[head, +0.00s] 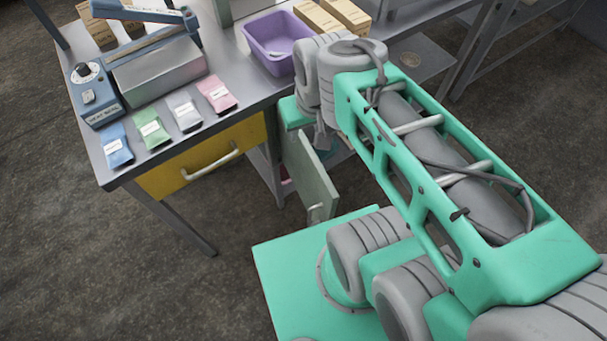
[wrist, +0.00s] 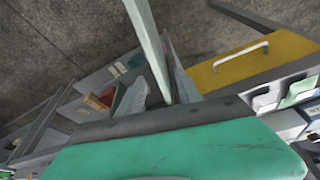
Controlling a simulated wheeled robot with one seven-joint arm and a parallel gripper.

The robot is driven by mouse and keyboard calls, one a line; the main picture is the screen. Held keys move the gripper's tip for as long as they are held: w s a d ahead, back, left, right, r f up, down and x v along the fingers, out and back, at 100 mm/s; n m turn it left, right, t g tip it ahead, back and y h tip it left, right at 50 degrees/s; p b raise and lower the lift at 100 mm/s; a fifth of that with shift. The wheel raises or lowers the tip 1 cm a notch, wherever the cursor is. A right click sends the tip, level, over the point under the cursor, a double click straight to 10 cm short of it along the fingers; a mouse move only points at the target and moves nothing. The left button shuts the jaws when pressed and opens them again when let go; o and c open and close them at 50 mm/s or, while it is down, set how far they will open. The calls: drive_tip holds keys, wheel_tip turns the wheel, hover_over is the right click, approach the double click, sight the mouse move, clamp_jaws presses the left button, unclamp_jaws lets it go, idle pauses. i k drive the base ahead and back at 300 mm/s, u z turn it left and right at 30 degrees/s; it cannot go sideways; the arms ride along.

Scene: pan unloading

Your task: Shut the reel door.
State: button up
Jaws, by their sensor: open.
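The reel door (head: 318,188) is a pale grey-green panel with a small metal handle near its lower edge. It stands swung open below the bench, right of the yellow drawer. In the wrist view the door (wrist: 148,38) shows nearly edge-on, as a narrow pale strip running down toward my gripper. My gripper (wrist: 156,72) is open, with one grey finger on each side of this strip. I cannot tell whether either finger touches the door. In the head view my arm hides the fingers and most of the compartment behind the door.
The yellow drawer (head: 205,160) with its bar handle is beside the door. On the bench (head: 255,97) are a blue heat sealer (head: 95,95), several coloured packets and a purple tub (head: 275,42). Open floor lies in front of the bench.

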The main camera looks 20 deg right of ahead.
sight(317, 192)
drive_tip(key=k, duration=1.25)
drive_tip(key=u, duration=0.9)
drive_tip(key=i, duration=1)
drive_tip(key=u, duration=0.5)
